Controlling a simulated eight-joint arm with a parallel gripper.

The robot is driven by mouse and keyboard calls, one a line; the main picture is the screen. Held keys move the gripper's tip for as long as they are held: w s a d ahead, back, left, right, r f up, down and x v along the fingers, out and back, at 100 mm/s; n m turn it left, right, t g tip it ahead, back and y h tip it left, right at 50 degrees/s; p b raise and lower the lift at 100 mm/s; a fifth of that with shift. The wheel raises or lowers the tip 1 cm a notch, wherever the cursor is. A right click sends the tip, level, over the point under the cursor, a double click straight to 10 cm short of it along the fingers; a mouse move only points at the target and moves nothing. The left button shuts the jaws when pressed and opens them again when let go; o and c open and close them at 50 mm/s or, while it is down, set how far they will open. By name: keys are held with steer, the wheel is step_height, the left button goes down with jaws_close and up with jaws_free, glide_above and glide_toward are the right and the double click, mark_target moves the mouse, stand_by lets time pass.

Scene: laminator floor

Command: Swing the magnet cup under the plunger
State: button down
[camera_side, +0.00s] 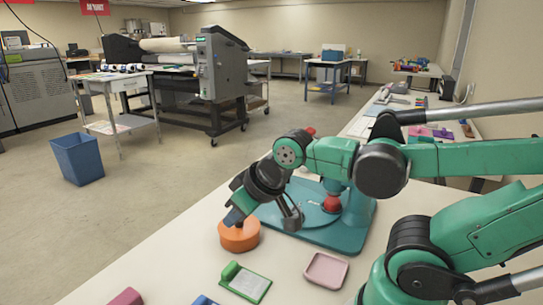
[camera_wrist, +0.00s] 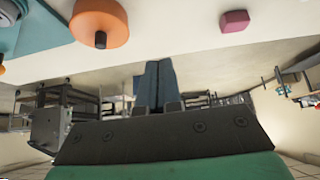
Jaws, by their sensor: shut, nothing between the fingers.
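A teal press (camera_side: 352,222) stands on the white table, with a round teal plate on its base and a red part (camera_side: 331,203) at that plate's edge. My arm hides much of the press. I cannot tell which part is the magnet cup or the plunger. My gripper (camera_side: 233,216) is shut and empty, its blue fingers by the orange piece's upper edge in the side view. In the wrist view the gripper (camera_wrist: 155,66) shows apart from it.
A green-framed tray (camera_side: 246,283) and a pink tray (camera_side: 326,270) lie on the table in front of the press. A pink block (camera_side: 127,298) and a blue item (camera_side: 205,300) are at the near edge. A blue bin (camera_side: 78,159) stands on the floor beyond.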

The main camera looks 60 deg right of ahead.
steer(key=c, duration=1.2)
jaws_free()
steer(key=o, duration=0.4)
steer(key=shift+w+d, duration=0.25)
steer(key=shift+d, duration=0.05)
steer(key=shift+c, duration=0.2)
steer(key=o, duration=0.3)
steer(key=w+d+n+g+h, duration=0.1)
steer(key=w+d+n+h, duration=0.2)
steer(key=d, duration=0.3)
steer(key=shift+w+d+r, duration=0.15)
steer(key=shift+w, duration=0.25)
steer(key=w+d+f+n+g+h, duration=0.1)
steer(key=d+f+n+g+h, duration=0.1)
steer(key=d, duration=0.5)
steer(key=w+d+f+n+g+h, duration=0.1)
steer(key=d+f+n+g+h, duration=0.1)
steer(key=d, duration=0.5)
steer(key=w+d+f+n+g+h, duration=0.1)
steer(key=d+f+n+g+h, duration=0.1)
steer(key=d+n+h, duration=0.4)
steer(key=shift+d+f, duration=0.6)
steer(key=shift+f, duration=0.3)
steer(key=shift+s+d+f+h, duration=0.15)
steer(key=shift+d+f+h, duration=0.2)
steer(key=shift+d, duration=0.25)
steer(key=x, duration=0.5)
